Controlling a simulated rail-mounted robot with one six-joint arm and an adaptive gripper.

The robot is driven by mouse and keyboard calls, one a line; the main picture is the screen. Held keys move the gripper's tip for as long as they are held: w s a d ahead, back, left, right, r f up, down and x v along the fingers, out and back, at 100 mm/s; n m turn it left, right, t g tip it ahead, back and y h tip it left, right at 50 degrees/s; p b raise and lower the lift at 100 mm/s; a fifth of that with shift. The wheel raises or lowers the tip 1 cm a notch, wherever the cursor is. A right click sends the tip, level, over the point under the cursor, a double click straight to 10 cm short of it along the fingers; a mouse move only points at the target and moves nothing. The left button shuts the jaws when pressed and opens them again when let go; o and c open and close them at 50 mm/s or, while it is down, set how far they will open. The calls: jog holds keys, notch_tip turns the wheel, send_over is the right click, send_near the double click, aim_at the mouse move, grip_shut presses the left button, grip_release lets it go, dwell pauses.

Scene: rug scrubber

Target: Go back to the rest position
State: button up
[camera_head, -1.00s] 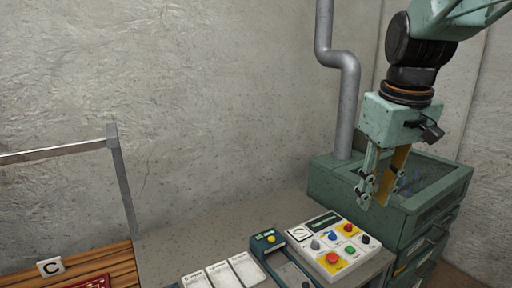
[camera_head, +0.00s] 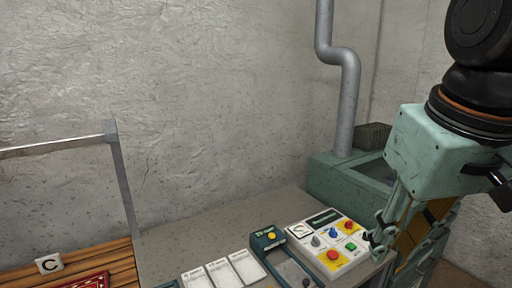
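My gripper (camera_head: 398,252) hangs fingers-down at the lower right, at the end of my pale green arm. Its two fingers look apart, and I see nothing held between them. The fingers are just right of a white control panel (camera_head: 347,264) with coloured buttons, in front of a green cabinet (camera_head: 335,180). I cannot tell their height above the panel's edge.
A dark device with a yellow button (camera_head: 271,236) and white cards (camera_head: 222,273) lie left of the panel. A "C" tile (camera_head: 49,263) and red patterned piece (camera_head: 85,284) lie on wooden boards.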

jog(key=s+a+f+m, duration=0.1)
jog(key=s+f, duration=0.2)
jog(key=s, duration=0.6)
jog(key=shift+s+a+f+t+b, duration=0.2)
jog(key=shift+s+a+t+b, duration=0.1)
jog(key=shift+b, duration=0.15)
jog(key=shift+o, duration=0.4)
dwell(1.2)
